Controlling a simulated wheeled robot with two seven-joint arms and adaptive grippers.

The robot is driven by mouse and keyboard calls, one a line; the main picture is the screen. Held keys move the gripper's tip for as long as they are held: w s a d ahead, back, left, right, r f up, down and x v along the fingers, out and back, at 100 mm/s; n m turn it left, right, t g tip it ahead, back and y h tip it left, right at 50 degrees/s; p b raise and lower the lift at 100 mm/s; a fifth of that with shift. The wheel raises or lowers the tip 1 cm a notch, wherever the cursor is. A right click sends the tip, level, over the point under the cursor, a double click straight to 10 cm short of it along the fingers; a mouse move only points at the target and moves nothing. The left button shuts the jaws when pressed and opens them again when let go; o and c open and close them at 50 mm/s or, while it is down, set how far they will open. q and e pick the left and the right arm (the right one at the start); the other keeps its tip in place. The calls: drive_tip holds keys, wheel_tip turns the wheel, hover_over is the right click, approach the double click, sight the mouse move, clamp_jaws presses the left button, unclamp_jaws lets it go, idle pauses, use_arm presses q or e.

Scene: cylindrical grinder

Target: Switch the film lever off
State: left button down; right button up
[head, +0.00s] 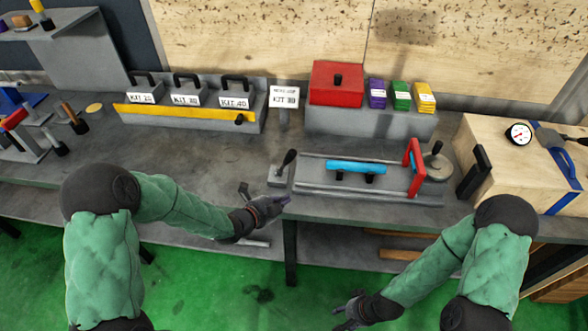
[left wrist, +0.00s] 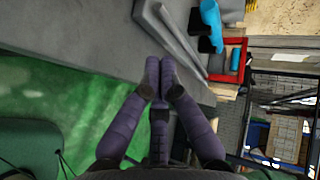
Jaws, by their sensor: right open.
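A small lever with a black knob (head: 289,158) stands on a grey base (head: 279,177) at the left end of the grinder bed; I take it to be the film lever. It leans slightly right. My left gripper (head: 281,202) is just in front of and below this base, near the table's front edge. Its purple fingers (left wrist: 159,78) are together with nothing visible between them in the left wrist view. I cannot make out the lever clearly there. My right gripper (head: 347,309) is open and empty, low in front of the table, far from the lever.
The grinder bed (head: 400,194) carries a blue cylinder (head: 356,167) and a red frame (head: 413,168) to the lever's right. The table left of the lever (head: 190,150) is clear.

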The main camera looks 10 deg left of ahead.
sight(285, 162)
use_arm(q)
drive_tip(key=r+m, duration=0.1)
drive_tip(key=m, duration=0.1)
drive_tip(key=w+r+m+t, duration=0.1)
drive_tip(key=r+m, duration=0.1)
drive_tip(key=r+m+h+b, duration=0.1)
drive_tip(key=r+m, duration=0.1)
drive_tip(key=shift+w+a+r+m+t, duration=0.1)
drive_tip(key=shift+w+r+m+t, duration=0.1)
drive_tip(key=shift+m+t, duration=0.2)
drive_tip(key=b+x, duration=0.2)
drive_tip(key=x, duration=0.8)
drive_tip(key=shift+d+f+b, duration=0.1)
drive_tip(key=shift+d+b, duration=0.1)
drive_tip(key=shift+b, duration=0.15)
drive_tip(key=a, duration=0.1)
drive_tip(key=a+r, duration=0.1)
drive_tip(key=a, duration=0.1)
drive_tip(key=shift+w+r, duration=0.25)
drive_tip(key=shift+w, duration=0.1)
drive_tip(key=shift+w+a+r, duration=0.1)
drive_tip(key=shift+a+r, duration=0.05)
drive_tip(key=shift+a, duration=0.2)
